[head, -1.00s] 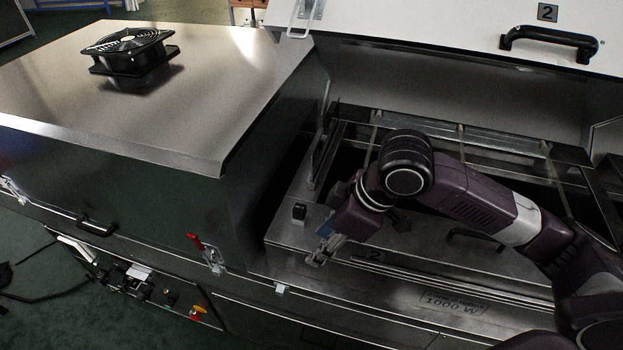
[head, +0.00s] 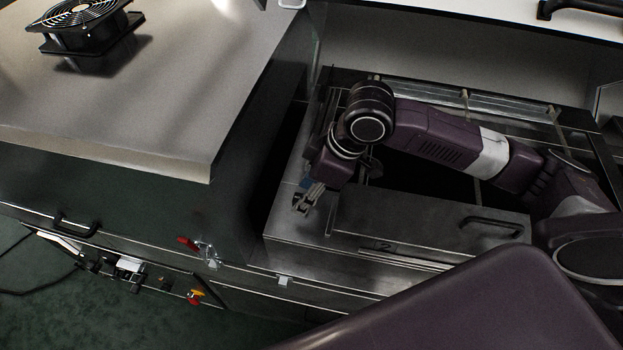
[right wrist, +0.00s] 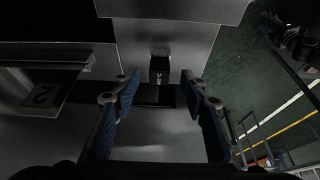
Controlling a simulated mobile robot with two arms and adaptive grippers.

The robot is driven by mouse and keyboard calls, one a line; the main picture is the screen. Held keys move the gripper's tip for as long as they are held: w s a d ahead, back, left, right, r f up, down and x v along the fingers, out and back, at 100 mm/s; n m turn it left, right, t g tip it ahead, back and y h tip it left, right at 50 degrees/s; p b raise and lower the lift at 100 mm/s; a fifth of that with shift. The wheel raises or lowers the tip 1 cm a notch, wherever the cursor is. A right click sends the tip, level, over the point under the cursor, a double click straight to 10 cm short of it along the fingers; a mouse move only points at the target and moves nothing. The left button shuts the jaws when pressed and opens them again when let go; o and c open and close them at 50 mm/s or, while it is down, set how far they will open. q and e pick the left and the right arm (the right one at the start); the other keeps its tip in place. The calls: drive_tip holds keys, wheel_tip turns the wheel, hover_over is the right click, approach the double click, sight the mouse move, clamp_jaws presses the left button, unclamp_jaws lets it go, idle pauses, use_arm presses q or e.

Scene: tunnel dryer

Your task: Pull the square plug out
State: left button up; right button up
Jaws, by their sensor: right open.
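The square plug (right wrist: 159,70) is a small black block with pale markings on its face. In the right wrist view it sits on the grey metal surface, ahead of and between my fingertips. My right gripper (right wrist: 160,88) is open, with one blue-padded finger on each side and a gap to the plug. In the head view my right gripper (head: 304,201) points down over the left end of the metal ledge, at the plug's place. The plug is mostly hidden there by the fingers. My left gripper is not in view.
A hinged panel (head: 425,228) with a black handle stands right of my right gripper. A tall metal housing (head: 120,120) with a black fan (head: 88,28) on top is at the left. A raised white lid (head: 450,15) is at the back.

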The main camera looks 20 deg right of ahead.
drive_tip(key=shift+x, duration=0.9)
drive_tip(key=shift+r, duration=0.1)
drive_tip(key=shift+c, duration=0.6)
clamp_jaws()
